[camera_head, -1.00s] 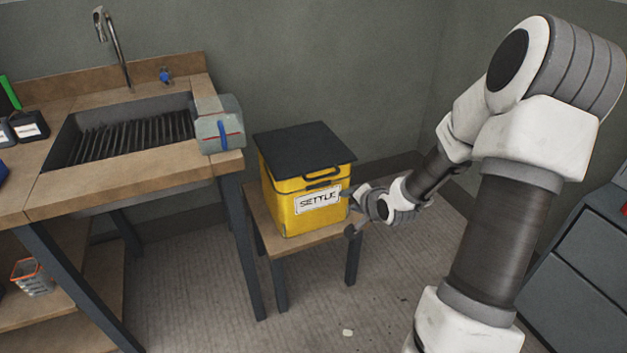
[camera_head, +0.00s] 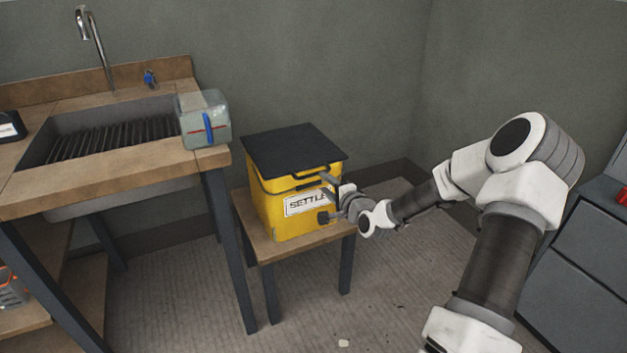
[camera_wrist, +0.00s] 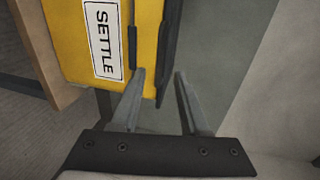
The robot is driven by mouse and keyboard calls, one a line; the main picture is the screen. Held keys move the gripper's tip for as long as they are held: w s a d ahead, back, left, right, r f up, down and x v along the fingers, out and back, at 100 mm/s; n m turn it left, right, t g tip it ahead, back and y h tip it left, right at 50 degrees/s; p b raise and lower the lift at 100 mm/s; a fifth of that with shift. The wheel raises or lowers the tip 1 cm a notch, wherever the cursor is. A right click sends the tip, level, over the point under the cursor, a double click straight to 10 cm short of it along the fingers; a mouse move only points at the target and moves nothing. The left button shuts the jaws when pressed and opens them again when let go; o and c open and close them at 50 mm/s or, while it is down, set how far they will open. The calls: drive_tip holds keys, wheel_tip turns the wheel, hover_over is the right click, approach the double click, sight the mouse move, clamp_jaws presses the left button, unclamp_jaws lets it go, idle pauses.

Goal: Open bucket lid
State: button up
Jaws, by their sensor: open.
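The yellow bucket (camera_head: 280,221) is square, with a white SETTLE label, and stands upright on a small wooden stool (camera_head: 262,247). Its flat black lid (camera_head: 292,150) is closed on top. A dark handle (camera_head: 312,184) shows on the front below the lid's edge. My gripper (camera_head: 328,198) is at the bucket's front right side, close to the handle. In the wrist view my gripper (camera_wrist: 160,88) has its fingers apart with nothing held, and the lid's dark edge (camera_wrist: 170,45) reaches down toward the gap between them. I cannot tell whether a finger touches it.
A wooden sink bench (camera_head: 110,165) stands left of the stool, with a grey translucent container (camera_head: 205,120) at its right edge. Grey drawers (camera_head: 580,240) stand at the right. A wall is close behind the bucket. The floor in front of the stool is mostly clear.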

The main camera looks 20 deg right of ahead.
sight(314, 175)
drive_tip(key=b+x, duration=0.2)
drive_tip(key=x, duration=0.6)
drive_tip(key=shift+w, duration=0.3)
drive_tip(key=shift+c, duration=0.3)
clamp_jaws()
idle(0.7)
